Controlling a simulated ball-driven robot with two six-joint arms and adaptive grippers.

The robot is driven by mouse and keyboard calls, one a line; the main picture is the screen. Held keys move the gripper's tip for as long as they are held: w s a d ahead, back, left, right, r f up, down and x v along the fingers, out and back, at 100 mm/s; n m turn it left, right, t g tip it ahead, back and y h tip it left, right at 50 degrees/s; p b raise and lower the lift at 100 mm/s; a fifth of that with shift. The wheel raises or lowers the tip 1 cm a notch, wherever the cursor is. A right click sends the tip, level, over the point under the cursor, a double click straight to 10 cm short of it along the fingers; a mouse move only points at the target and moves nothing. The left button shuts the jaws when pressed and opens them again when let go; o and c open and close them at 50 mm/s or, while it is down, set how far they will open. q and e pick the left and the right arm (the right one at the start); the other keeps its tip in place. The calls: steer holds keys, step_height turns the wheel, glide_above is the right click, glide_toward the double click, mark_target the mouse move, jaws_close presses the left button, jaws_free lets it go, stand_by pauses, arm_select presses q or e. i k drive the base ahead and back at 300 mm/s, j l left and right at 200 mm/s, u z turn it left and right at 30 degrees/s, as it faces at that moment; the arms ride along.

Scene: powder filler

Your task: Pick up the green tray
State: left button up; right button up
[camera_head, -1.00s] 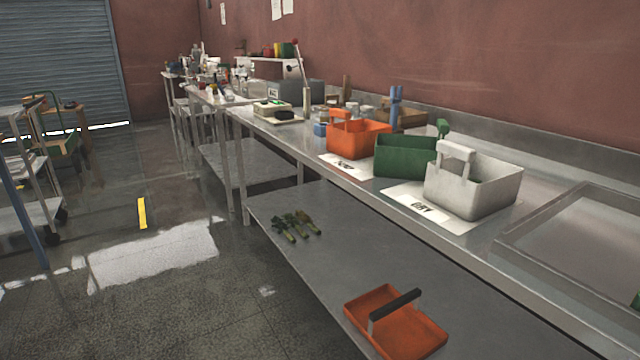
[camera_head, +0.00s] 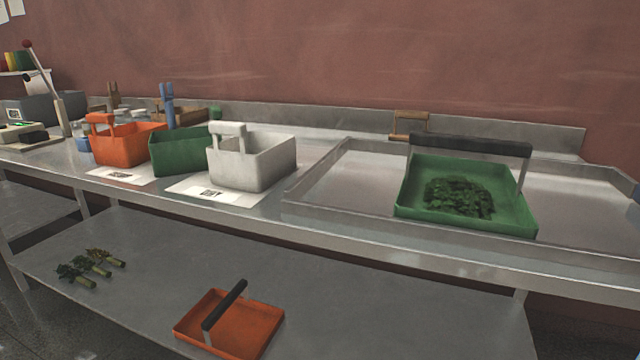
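The green tray (camera_head: 518,214) stands upright near the front of a shallow metal tray-like surface on the right part of the bench. It has a black bar handle (camera_head: 470,146) across its top on light uprights. A heap of dark green leaves (camera_head: 458,197) lies in it. Neither of my grippers shows in the head view.
A white bin (camera_head: 262,160), a green bin (camera_head: 178,152) and an orange bin (camera_head: 130,148) stand left of the raised metal rim (camera_head: 312,171). An orange tray (camera_head: 252,325) and several leafy bundles (camera_head: 98,265) lie on the lower shelf (camera_head: 150,305).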

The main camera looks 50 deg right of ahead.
mark_target(475, 195)
steer(key=z, duration=2.35)
steer(key=i+l, duration=0.1)
steer(key=l, duration=0.15)
